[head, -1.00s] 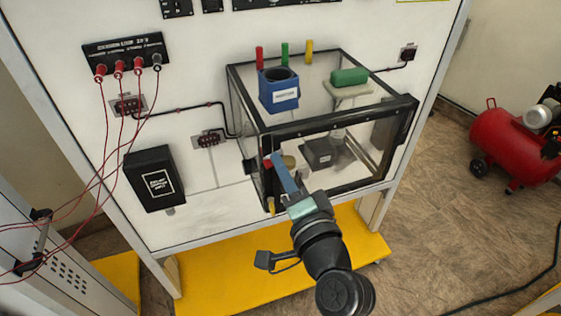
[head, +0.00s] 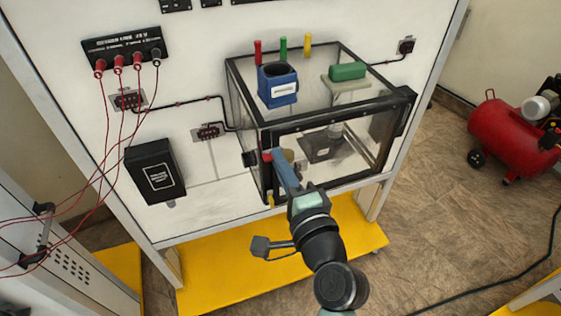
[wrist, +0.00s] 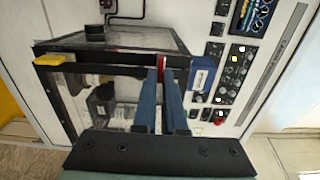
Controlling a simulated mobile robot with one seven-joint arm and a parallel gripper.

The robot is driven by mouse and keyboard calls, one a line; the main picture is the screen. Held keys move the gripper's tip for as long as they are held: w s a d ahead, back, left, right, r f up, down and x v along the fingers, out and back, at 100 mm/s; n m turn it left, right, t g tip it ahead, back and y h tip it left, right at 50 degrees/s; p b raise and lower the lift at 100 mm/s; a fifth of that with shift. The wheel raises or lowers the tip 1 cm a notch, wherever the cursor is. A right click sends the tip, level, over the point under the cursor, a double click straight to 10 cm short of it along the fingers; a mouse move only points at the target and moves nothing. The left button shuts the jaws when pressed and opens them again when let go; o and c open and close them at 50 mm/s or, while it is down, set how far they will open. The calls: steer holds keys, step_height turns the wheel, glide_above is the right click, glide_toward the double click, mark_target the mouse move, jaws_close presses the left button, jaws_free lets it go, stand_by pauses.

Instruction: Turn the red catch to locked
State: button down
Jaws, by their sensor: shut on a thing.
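The red catch (head: 267,156) is on the front left edge of the clear, black-framed box (head: 325,119), near its upper corner. It also shows as a red bit (wrist: 161,62) between the fingertips in the wrist view. My gripper (head: 274,157) is shut on the red catch, its two blue fingers (wrist: 162,78) close together on either side of it. The fingers hide most of the catch, so its exact angle is unclear. A yellow piece (wrist: 55,59) sits on the box frame, apart from my fingers.
A blue cup (head: 278,87) and a green block (head: 347,71) are on top of the box. A black wall unit (head: 153,172) and red cables (head: 101,115) are to the left. A red compressor (head: 505,133) stands on the floor at right. Floor before the box is clear.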

steer(key=c, duration=1)
jaws_free()
steer(key=b+v, duration=0.5)
steer(key=v, duration=0.8)
